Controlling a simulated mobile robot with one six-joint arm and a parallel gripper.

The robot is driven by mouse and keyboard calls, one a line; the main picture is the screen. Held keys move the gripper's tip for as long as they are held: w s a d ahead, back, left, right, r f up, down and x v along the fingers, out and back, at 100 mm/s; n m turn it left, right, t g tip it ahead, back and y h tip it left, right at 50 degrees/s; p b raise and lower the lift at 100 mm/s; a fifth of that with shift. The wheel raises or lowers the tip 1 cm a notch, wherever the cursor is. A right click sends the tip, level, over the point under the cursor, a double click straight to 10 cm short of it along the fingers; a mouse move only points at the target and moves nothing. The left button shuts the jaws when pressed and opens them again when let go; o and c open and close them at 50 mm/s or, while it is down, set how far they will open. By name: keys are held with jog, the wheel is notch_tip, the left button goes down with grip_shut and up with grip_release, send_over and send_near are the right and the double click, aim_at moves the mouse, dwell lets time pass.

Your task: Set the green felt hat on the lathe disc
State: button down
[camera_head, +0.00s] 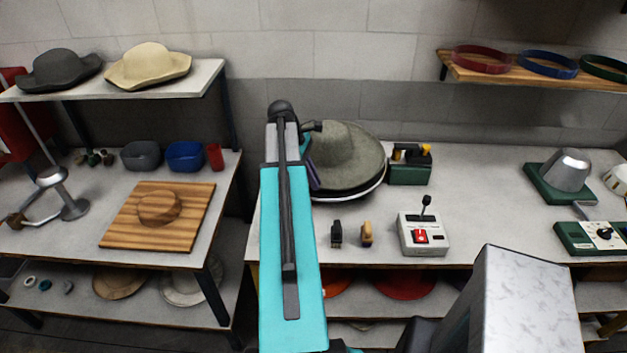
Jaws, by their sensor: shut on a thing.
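The green felt hat (350,152) is at the left of the middle bench, crown up and slightly tilted. Its left side is hidden behind my teal arm. The lathe disc (366,193) shows only as a pale, dark-edged rim just under the hat's brim. I cannot tell whether the brim rests on it or hovers slightly above. My gripper (312,168) is at the hat's left side, mostly hidden by my arm, and is shut on the hat. Its fingertips are not clearly visible.
A green machine block (410,168) stands close right of the hat. Two small brushes (351,234) and a switch box with a lever (423,234) are in front. A metal cone device (568,175) is farther right. The left table holds a wooden board (200,215).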

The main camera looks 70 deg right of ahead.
jog(key=shift+f, duration=0.75)
dwell(0.6)
jog(key=c, duration=1.8)
grip_release()
jog(key=shift+r, duration=0.1)
jog(key=d+b+v, duration=0.1)
jog(key=b+v, duration=0.3)
jog(key=v, duration=0.9)
jog(key=shift+a+r+b, duration=0.3)
jog(key=shift+a+r, duration=0.05)
jog(key=shift+a, duration=0.15)
